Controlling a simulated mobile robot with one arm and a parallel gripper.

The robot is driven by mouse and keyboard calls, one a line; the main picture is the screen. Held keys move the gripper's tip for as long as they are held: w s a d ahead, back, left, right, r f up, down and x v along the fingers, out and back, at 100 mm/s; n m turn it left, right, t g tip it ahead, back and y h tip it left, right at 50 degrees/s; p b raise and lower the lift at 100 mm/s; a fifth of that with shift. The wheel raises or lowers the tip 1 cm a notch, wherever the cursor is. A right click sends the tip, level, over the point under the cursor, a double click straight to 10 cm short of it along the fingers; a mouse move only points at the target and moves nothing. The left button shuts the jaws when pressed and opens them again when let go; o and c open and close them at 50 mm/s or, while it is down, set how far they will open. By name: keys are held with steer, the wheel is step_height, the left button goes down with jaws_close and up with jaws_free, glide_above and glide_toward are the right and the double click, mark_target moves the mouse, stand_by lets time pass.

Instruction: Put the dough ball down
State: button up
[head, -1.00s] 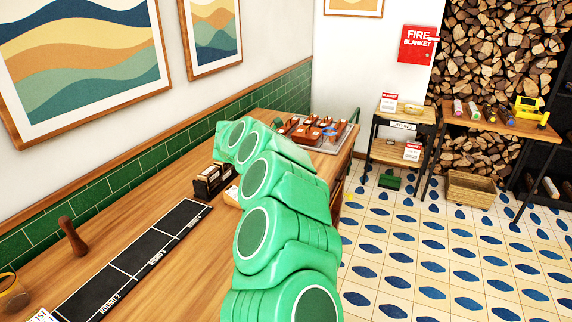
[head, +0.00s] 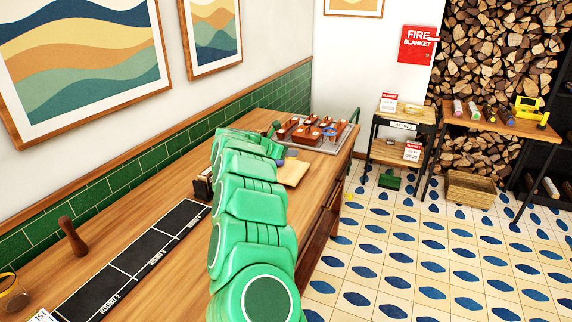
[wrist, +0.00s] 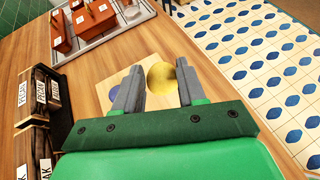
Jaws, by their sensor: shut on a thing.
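The dough ball (wrist: 161,76) is a round yellow lump in the wrist view, between the two grey fingers of my gripper (wrist: 158,84). My gripper is shut on it. A pale square board (wrist: 143,63) lies on the counter beneath the ball in the wrist view; it also shows in the head view (head: 294,173) to the right of my arm. I cannot tell whether the ball touches the board. A blue round spot (wrist: 115,93) shows on the board, partly behind the left finger. In the head view my arm hides the ball.
A tray (head: 341,142) with several red-brown blocks stands at the counter's far end. A black marked strip (head: 130,260) and a brown wooden tool (head: 73,236) lie nearer. The counter's right edge is close to the board.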

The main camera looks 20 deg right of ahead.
steer(key=shift+w+d+f, duration=0.2)
steer(key=shift+w+f, duration=0.55)
steer(key=shift+f, duration=0.2)
steer(key=shift+w+d+f, duration=0.15)
steer(key=shift+w+f, duration=0.6)
steer(key=shift+f, duration=0.2)
steer(key=shift+f, duration=0.1)
steer(key=shift+w+d+f, duration=0.1)
steer(key=shift+w+f, duration=0.25)
steer(key=shift+f, duration=1.5)
steer(key=o, duration=1.1)
steer(key=shift+f, duration=0.1)
steer(key=shift+v, duration=6.1)
